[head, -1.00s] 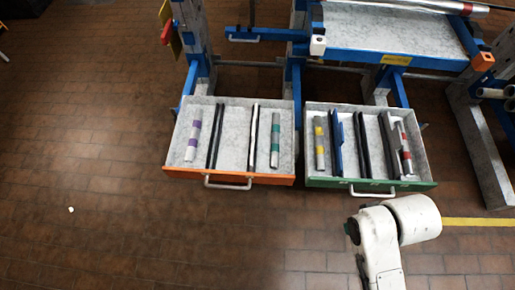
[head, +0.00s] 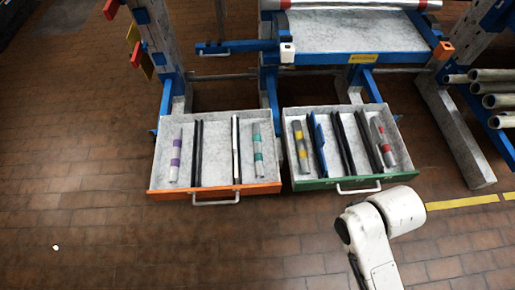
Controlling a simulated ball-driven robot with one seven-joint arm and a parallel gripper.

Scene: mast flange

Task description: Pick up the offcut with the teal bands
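The offcut with the teal bands (head: 257,150) is a short grey tube lying lengthwise near the right wall of the open orange-fronted drawer (head: 216,194). It lies to the right of a black-and-white divider strip and looks free of cover from above. My white arm shows at the lower right, in front of the green-fronted drawer. My gripper is not visible in the head view.
A purple-banded offcut (head: 175,158) lies at the left of the orange drawer. The green-fronted drawer (head: 345,186) holds a yellow-banded offcut (head: 300,146), a red-banded offcut (head: 383,143) and dark dividers. A blue frame (head: 372,85) stands behind.

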